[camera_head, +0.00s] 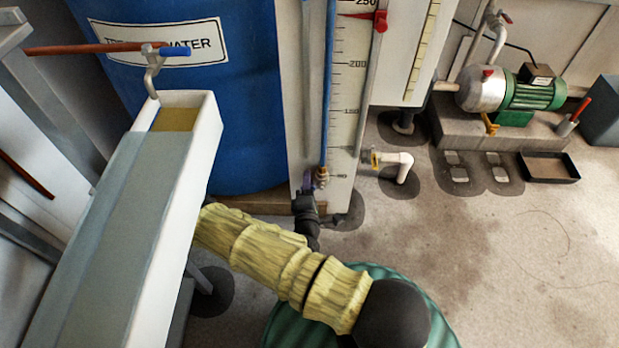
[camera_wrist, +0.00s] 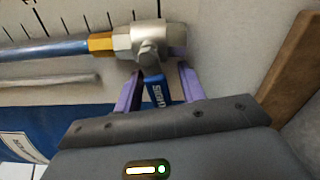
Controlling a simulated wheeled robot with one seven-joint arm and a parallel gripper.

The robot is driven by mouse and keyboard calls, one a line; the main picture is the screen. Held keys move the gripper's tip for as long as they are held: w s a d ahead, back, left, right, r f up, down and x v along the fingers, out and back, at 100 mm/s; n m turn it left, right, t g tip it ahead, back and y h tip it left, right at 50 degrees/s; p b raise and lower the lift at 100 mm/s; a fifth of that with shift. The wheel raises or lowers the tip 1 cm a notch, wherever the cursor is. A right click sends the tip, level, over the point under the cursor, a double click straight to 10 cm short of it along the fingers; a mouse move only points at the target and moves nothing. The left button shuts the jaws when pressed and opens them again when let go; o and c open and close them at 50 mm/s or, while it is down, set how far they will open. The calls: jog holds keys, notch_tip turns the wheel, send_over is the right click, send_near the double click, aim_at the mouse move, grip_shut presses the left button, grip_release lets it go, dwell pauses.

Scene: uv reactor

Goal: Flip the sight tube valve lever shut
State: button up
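The sight tube valve (camera_wrist: 150,40) is a metal body with a brass nut at the end of the blue-filled sight tube (camera_wrist: 45,50). Its blue lever (camera_wrist: 158,88), with white lettering, points from the valve toward my gripper. My gripper (camera_wrist: 158,80) has its purple fingers apart, one on each side of the lever. A gap shows on the lever's right; the left finger is very close, and I cannot tell whether it touches. In the head view, the valve (camera_head: 321,178) is at the tube's foot on the scale board (camera_head: 348,120), and my gripper (camera_head: 312,188) is right at it.
A blue treated water drum (camera_head: 245,110) stands behind. A white trough (camera_head: 165,215) runs along the left of my arm. A white elbow pipe (camera_head: 400,162) rises from the floor right of the board. A green pump (camera_head: 530,92) sits at back right.

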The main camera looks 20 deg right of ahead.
jog(key=shift+w, duration=0.15)
grip_shut()
jog(key=m+p, duration=0.2)
jog(key=p, duration=0.1)
jog(key=shift+d+r, duration=0.1)
jog(key=shift+r, duration=0.3)
grip_release()
